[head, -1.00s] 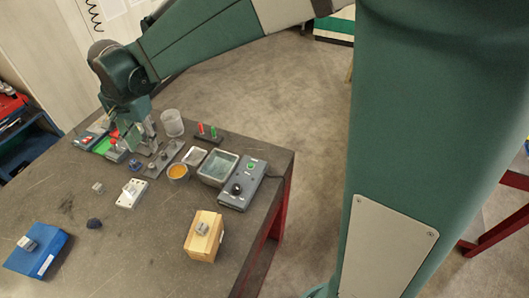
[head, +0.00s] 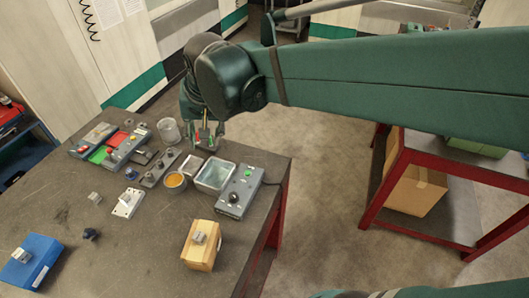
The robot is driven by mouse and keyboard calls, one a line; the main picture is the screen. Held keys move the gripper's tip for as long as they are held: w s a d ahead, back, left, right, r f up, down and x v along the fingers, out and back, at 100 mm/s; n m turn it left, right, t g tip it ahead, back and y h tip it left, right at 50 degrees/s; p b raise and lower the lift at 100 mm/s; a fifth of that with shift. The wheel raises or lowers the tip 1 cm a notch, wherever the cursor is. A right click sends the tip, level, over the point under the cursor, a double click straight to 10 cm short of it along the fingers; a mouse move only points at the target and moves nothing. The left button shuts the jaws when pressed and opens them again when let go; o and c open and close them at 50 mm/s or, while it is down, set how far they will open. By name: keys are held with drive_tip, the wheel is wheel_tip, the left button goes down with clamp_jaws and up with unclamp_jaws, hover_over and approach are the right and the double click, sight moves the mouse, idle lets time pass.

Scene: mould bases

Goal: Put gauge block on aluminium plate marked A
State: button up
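Small grey metal blocks show in several places: one lies on the bare table (head: 95,197), one sits on a wooden block (head: 199,238), and one sits on a blue block (head: 22,254). I cannot tell which is the gauge block. No letter A is legible, so I cannot tell which plate is marked A.
A clear cup (head: 168,131), an orange-filled cup (head: 175,182), a glassy tray (head: 215,176) and a control box with a black knob (head: 238,194) crowd the far side. A dark knob (head: 90,234) lies nearer. The front middle of the table is clear.

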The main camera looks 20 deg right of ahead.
drive_tip(key=s+d+f+n+t+h, duration=0.1)
drive_tip(key=s+d+f+n+t, duration=0.1)
drive_tip(key=s+d, duration=1.2)
drive_tip(key=shift+f+n+t, duration=0.35)
drive_tip(key=shift+n+t, duration=0.25)
drive_tip(key=shift+n, duration=0.2)
